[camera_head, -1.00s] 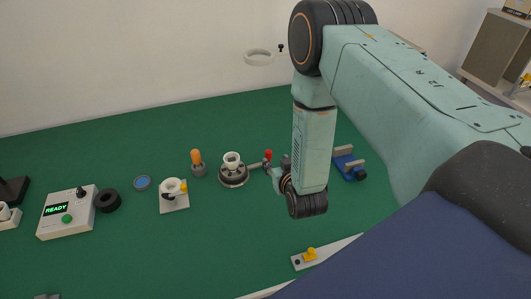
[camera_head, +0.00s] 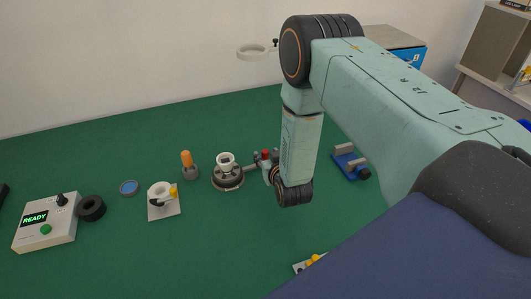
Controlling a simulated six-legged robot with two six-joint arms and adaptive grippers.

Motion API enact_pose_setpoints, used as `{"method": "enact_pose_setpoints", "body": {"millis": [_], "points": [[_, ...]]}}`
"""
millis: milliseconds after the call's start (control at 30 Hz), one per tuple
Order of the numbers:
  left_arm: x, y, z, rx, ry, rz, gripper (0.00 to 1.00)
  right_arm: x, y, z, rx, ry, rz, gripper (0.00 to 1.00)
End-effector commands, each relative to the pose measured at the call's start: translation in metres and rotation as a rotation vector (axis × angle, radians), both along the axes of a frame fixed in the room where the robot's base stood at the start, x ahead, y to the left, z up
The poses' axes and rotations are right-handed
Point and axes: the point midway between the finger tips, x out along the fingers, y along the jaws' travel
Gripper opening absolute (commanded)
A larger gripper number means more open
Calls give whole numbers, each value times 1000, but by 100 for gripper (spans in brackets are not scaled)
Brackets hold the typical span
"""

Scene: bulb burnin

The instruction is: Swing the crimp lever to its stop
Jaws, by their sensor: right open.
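The crimp lever (camera_head: 250,168) reaches right from a dark round crimp base (camera_head: 228,181) that carries a white socket (camera_head: 225,160). A red knob (camera_head: 265,154) stands at the lever's outer end. My right gripper (camera_head: 267,168) is at this knob end, partly hidden by my right wrist. Its fingers are open around or beside the knob; I cannot tell which, nor whether they touch it. My left gripper is not in view.
An orange-topped piece (camera_head: 188,163) stands just left of the crimp base. A white fixture (camera_head: 164,203), a blue disc (camera_head: 128,187), a black ring (camera_head: 91,208) and a control box reading READY (camera_head: 46,222) lie further left. A blue vise (camera_head: 351,165) stands right of my wrist.

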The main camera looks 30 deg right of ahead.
Motion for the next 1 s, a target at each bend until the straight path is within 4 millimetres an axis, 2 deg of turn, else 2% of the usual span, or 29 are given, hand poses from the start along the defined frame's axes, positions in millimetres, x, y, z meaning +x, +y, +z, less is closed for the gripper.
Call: {"method": "enact_pose_setpoints", "body": {"millis": [200, 567, 1000], "points": [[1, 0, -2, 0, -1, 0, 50, 19, -6, -8, 0, -1, 0, 45], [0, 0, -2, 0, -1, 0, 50, 26, -8, -10, 0, 1, 0, 45], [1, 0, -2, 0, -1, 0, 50, 25, -8, -9, 0, 0, 0, 9]]}}
